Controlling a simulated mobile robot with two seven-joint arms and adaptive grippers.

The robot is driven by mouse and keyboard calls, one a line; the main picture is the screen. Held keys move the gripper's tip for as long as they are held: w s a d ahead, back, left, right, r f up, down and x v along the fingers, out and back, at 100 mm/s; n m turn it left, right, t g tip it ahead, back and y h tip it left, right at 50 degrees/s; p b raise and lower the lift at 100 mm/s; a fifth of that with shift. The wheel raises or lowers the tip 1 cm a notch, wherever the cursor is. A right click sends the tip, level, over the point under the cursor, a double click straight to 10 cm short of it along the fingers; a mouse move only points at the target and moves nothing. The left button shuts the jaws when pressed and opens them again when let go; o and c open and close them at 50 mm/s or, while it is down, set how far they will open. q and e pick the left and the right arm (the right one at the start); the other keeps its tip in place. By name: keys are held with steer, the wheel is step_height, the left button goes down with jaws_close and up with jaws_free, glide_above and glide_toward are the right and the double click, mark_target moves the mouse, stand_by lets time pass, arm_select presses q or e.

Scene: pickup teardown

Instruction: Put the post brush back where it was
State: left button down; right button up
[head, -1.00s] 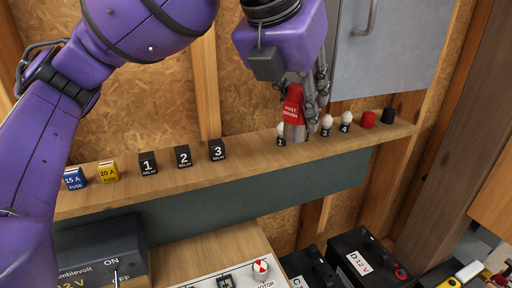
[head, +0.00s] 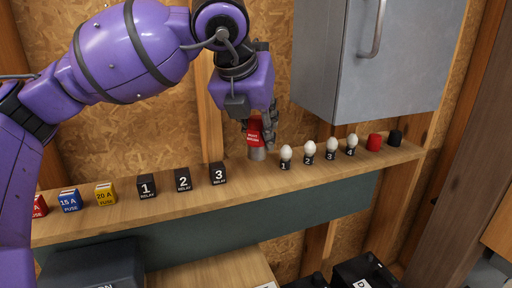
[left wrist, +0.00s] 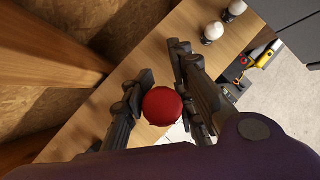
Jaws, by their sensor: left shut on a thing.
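The post brush (head: 255,138) is red with a white label and a pale grey lower end. It is upright in my left gripper (head: 262,130), over the wooden shelf (head: 128,213) between the relay marked 3 and the bulb marked 1. I cannot tell whether its lower end touches the shelf. In the left wrist view the brush's round red top (left wrist: 163,106) lies between the two dark fingers (left wrist: 160,100). The gripper is shut on it. My right gripper is not in view.
On the shelf stand fuses (head: 105,195), relays (head: 183,180) marked 1 to 3, several white bulbs (head: 309,150), a red cap (head: 374,142) and a black cap (head: 395,138). A grey cabinet (head: 400,60) hangs at the upper right. Batteries (head: 366,272) stand below.

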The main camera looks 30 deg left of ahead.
arm_select(q)
steer(key=shift+w+a+f, duration=0.25)
steer(key=shift+a+f, duration=0.15)
steer(key=shift+f, duration=0.15)
steer(key=f, duration=0.3)
steer(key=shift+w+a+f, duration=0.1)
steer(key=shift+a+f, duration=0.05)
steer(key=shift+a, duration=0.15)
steer(key=shift+f, duration=0.2)
steer(key=shift+f, duration=0.2)
steer(key=c, duration=1.4)
jaws_free()
steer(key=shift+c, duration=0.2)
